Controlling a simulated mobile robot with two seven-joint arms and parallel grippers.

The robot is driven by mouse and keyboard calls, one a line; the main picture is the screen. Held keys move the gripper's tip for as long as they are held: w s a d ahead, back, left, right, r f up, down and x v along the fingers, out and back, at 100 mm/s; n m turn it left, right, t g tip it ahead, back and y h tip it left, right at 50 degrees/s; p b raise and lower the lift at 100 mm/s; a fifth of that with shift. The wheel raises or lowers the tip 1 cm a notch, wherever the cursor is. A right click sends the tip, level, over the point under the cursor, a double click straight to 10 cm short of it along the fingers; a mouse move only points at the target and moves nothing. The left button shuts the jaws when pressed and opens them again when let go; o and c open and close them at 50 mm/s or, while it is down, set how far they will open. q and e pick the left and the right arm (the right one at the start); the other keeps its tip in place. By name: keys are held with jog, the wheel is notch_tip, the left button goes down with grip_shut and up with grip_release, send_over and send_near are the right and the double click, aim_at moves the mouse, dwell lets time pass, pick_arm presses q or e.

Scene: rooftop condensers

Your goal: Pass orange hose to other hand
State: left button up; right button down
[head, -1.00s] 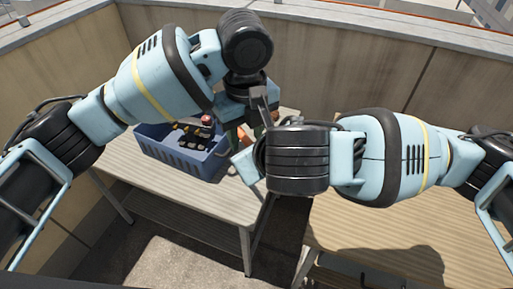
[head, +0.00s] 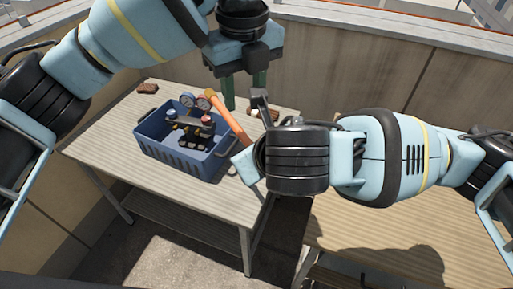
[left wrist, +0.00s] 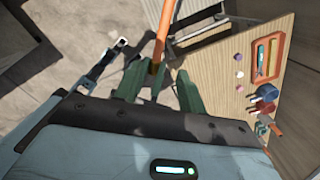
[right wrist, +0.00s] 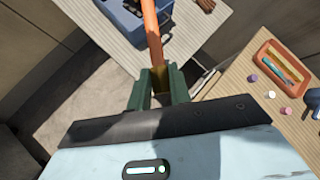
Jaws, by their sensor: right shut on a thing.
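The orange hose (head: 230,121) is a stiff, tilted length in the head view, running from the crate side down to my right gripper. In the right wrist view the hose (right wrist: 152,30) rises from between the green fingers of my right gripper (right wrist: 159,80), shut on its darker end. In the head view my right gripper's fingers are mostly hidden behind its wrist. My left gripper (head: 245,92) is open and empty, with its green fingers apart, above and beside the hose. In the left wrist view the hose (left wrist: 164,30) shows beyond and between the fingers (left wrist: 158,92).
A blue crate (head: 152,147) with a gauge manifold (head: 195,128) stands on the left table (head: 105,135). Brown pieces (head: 147,88) lie near its back edge. The right table (head: 350,235) holds an orange tray (right wrist: 262,60) and small caps. A gap separates the tables.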

pick_arm(q)
jog(key=w+a+n+t+h, duration=0.55)
jog(key=w+a+n, duration=0.85)
jog(key=w+n, duration=0.3)
jog(key=w+a+f+n+t, duration=0.1)
jog(key=w+a+n+t, duration=0.3)
jog(key=a+n, duration=0.8)
jog(key=a+f+n+t+y, duration=0.2)
jog(key=a+f+y, duration=0.1)
jog(key=a+f, duration=0.65)
jog(key=s+d+f+m+g, duration=0.1)
jog(key=s+d+f, duration=0.2)
jog(key=s+f, duration=0.5)
jog(key=s+d+f+g, duration=0.1)
jog(key=s+d+f, duration=0.25)
jog(key=f, duration=0.85)
jog(key=s+d+f+m, duration=0.1)
jog(key=s+d+f, duration=0.2)
jog(key=s+f, duration=0.5)
jog(key=s+d+f, duration=0.3)
jog(key=s, duration=0.6)
jog(key=s+d+f+m+g, duration=0.1)
jog(key=s+d+f, duration=0.2)
jog(key=s, duration=0.7)
jog(key=s+d+f, duration=0.3)
jog(key=s+f, duration=0.1)
jog(key=s, duration=0.5)
jog(key=shift+s+f+m, duration=0.15)
jog(key=shift+s+m, duration=0.2)
jog(key=shift+m, duration=0.05)
